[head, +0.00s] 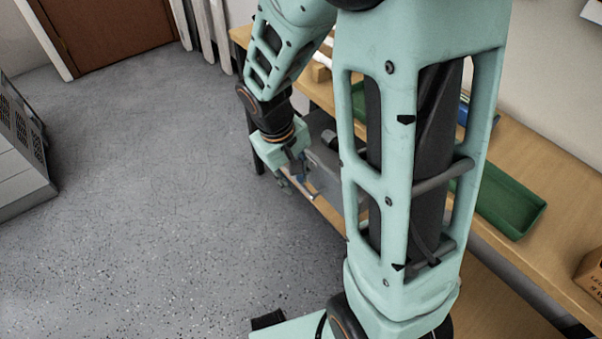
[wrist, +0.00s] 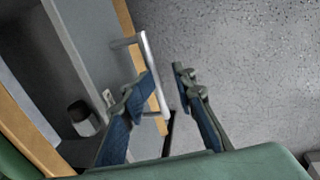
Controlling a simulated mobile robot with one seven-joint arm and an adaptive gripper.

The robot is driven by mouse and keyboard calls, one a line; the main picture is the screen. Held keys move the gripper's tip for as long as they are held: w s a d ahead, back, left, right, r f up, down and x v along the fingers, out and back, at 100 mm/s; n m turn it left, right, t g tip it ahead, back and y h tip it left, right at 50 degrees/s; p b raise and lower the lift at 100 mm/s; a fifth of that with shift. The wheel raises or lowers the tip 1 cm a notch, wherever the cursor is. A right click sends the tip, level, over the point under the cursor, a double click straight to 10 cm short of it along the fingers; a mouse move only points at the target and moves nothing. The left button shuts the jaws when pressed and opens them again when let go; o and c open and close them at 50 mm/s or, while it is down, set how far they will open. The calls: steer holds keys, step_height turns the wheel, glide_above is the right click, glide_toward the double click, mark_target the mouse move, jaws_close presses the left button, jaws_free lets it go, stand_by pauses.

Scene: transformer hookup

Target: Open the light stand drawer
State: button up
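The light stand drawer shows as a grey metal front (wrist: 97,62) on the left of the wrist view, with a silver bar handle (wrist: 147,55) standing out from it. The gripper (head: 288,178) also shows small in the head view, right at the grey unit's front.
A wooden workbench (head: 545,240) with a green tray (head: 508,205) runs along the right. A dark cylindrical object (wrist: 84,118) is beside the grey front. The speckled grey floor (head: 150,220) to the left is clear. A grey cabinet (head: 20,160) stands far left.

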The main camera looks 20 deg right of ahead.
steer(key=shift+s, duration=0.1)
step_height(320, 180, up, 12)
steer(key=a+p, duration=0.2)
steer(key=p, duration=0.7)
steer(key=shift+s+a+p, duration=0.15)
steer(key=shift+s+p, duration=0.2)
steer(key=shift+p, duration=0.05)
stand_by(0.3)
steer(key=shift+r, duration=0.1)
step_height(320, 180, up, 7)
steer(key=a, duration=0.1)
steer(key=shift+s+a+r, duration=0.15)
steer(key=shift+s+a, duration=0.05)
steer(key=shift+s, duration=0.05)
stand_by(0.4)
